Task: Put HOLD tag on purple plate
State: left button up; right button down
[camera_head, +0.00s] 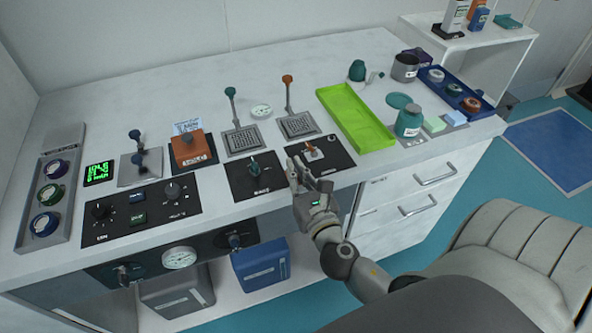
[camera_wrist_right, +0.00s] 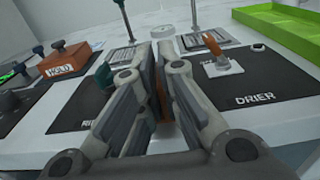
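An orange-brown block with a HOLD label (camera_head: 193,150) sits towards the left of the counter, with a small printed card behind it. It also shows at the left of the right wrist view (camera_wrist_right: 68,62). My right gripper (camera_head: 308,176) is over the counter's front edge, in front of the RINSE and DRIER panels and well right of the HOLD block. In the wrist view its fingers (camera_wrist_right: 157,48) are close together, with a narrow orange-brown strip between them that I cannot identify. I cannot make out a purple plate with certainty. My left gripper is out of view.
The RINSE panel (camera_head: 245,184) and DRIER panel (camera_head: 334,152), with its orange lever, lie beside the gripper. Upright levers on metal plates stand behind. A lime-green tray (camera_head: 352,112), teal jar (camera_head: 408,121) and blue tray (camera_head: 436,82) are at the right.

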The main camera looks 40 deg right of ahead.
jog(key=c, duration=1.6)
grip_release()
jog(key=shift+c, duration=0.2)
jog(key=shift+r, duration=0.25)
jog(key=shift+r+p, duration=0.4)
jog(key=shift+p, duration=0.2)
jog(key=b+v, duration=0.5)
jog(key=v, duration=0.7)
jog(key=shift+f, duration=0.25)
